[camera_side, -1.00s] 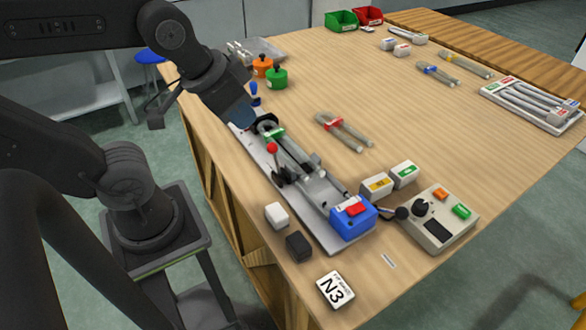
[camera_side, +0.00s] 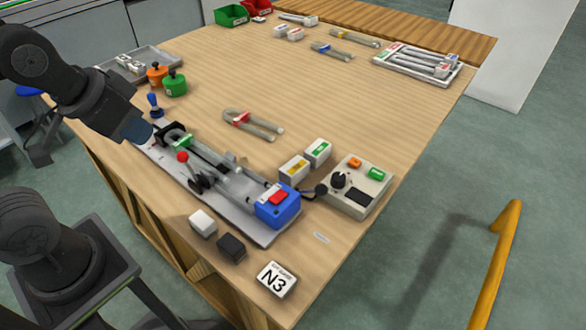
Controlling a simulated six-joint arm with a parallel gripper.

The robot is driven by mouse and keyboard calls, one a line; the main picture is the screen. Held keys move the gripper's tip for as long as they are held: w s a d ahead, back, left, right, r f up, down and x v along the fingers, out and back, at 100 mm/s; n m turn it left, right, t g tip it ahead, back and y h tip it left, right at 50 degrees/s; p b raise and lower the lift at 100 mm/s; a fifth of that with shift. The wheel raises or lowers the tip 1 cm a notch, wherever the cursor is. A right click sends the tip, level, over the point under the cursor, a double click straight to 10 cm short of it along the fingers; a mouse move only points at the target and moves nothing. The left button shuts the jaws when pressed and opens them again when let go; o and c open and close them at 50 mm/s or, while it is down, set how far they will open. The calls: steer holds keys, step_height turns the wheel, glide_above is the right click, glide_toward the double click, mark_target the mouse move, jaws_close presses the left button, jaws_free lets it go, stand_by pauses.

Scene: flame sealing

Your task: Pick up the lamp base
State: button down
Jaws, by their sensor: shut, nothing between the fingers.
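No part is clearly marked as the lamp base, and I cannot tell which one it is. A long grey fixture (camera_side: 250,226) lies along the near left of the bench, with a blue box (camera_side: 278,206), a red-knobbed lever (camera_side: 183,157) and a green-labelled clear part (camera_side: 180,140) on it. A forked grey piece with a red tag (camera_side: 252,124) lies on the bare bench behind it. My gripper (camera_side: 141,133) is at the fixture's far left end; it is shut and empty. Its fingertips are hard to make out against the dark parts there, so I cannot tell if they touch.
A blue-topped peg (camera_side: 154,104), orange pot (camera_side: 157,75) and green pot (camera_side: 174,83) stand near my gripper. A grey tray (camera_side: 165,59) is behind them. A control box (camera_side: 357,187) stands right of the fixture. A tray of tubes (camera_side: 417,64) is at back right.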

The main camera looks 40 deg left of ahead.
stand_by(0.3)
steer(key=shift+c, duration=2)
jaws_free()
